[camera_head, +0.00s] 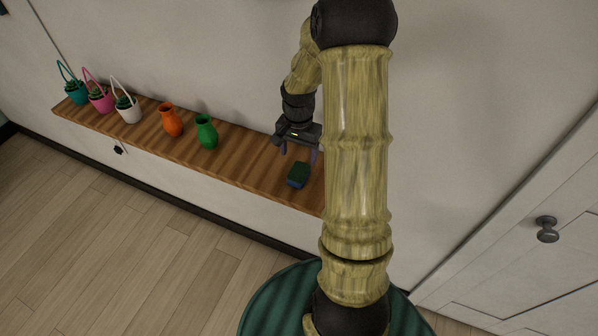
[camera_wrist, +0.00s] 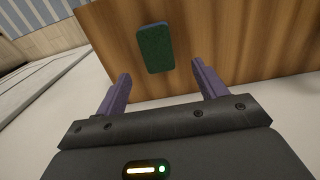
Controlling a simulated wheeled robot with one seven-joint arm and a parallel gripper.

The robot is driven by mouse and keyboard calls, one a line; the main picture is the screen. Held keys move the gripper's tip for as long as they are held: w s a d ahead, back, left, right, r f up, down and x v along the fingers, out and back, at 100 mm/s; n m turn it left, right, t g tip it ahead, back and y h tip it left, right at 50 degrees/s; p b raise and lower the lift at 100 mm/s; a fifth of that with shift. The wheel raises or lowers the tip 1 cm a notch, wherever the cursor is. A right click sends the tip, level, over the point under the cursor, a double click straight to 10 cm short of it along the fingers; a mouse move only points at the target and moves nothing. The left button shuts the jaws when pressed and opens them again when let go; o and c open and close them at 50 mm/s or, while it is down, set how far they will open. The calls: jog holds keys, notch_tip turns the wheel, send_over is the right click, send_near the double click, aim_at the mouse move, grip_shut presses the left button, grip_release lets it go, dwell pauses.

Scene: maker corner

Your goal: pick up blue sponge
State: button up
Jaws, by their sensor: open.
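The blue sponge (camera_head: 297,181) lies on the wooden shelf, near the part that my arm hides. It has a dark green top, and blue shows on its side in the head view. My gripper (camera_head: 300,154) is open and empty, above and just behind the sponge in the head view. Its two purple fingers (camera_wrist: 160,78) are spread apart in the wrist view and do not appear to touch the sponge.
The wooden shelf (camera_head: 240,163) runs along the wall. To the left stand a green vase (camera_head: 207,132), an orange vase (camera_head: 171,120), and white (camera_head: 128,110), pink (camera_head: 100,99) and teal (camera_head: 75,92) plant baskets. The shelf between green vase and sponge is clear. A white door with a knob (camera_head: 547,229) is at right.

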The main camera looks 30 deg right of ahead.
aim_at(299, 171)
jog(key=shift+f, duration=1.45)
jog(key=shift+s+f+p, duration=0.1)
jog(key=shift+f+p, duration=0.1)
jog(key=shift+p, duration=0.25)
jog(key=shift+s+a+f+p, duration=0.15)
jog(key=shift+f+p, duration=0.8)
jog(key=shift+f, duration=1.45)
jog(key=shift+c, duration=0.2)
jog(key=c, duration=1)
